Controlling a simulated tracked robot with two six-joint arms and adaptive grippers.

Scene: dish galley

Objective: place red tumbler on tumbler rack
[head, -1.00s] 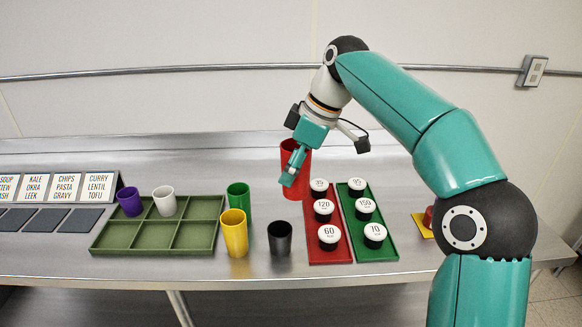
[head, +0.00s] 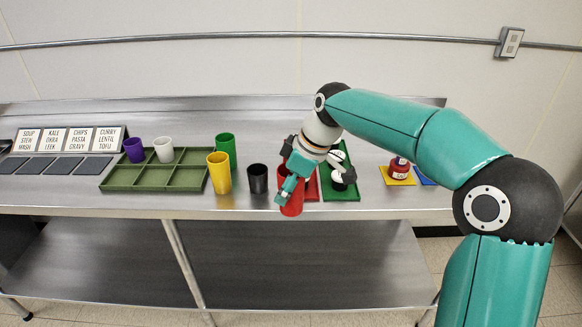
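The red tumbler (head: 291,207) is at my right gripper (head: 286,190), near the counter's front edge, right of the black tumbler. The fingers are closed on its upper part, which they partly hide. It looks raised, but its exact height is hard to tell. The tumbler rack (head: 152,188) is a green tray with six compartments to the left. A purple tumbler (head: 134,150) stands in its back left compartment and a white tumbler (head: 164,149) in its back middle one. Its other compartments look empty. My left gripper is not in view.
A yellow tumbler (head: 219,174), a green tumbler (head: 226,150) and a black tumbler (head: 258,179) stand between the rack and my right gripper. My arm partly hides a red tray (head: 312,192) and a green tray (head: 341,193). A red jar (head: 398,169) sits on a yellow mat.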

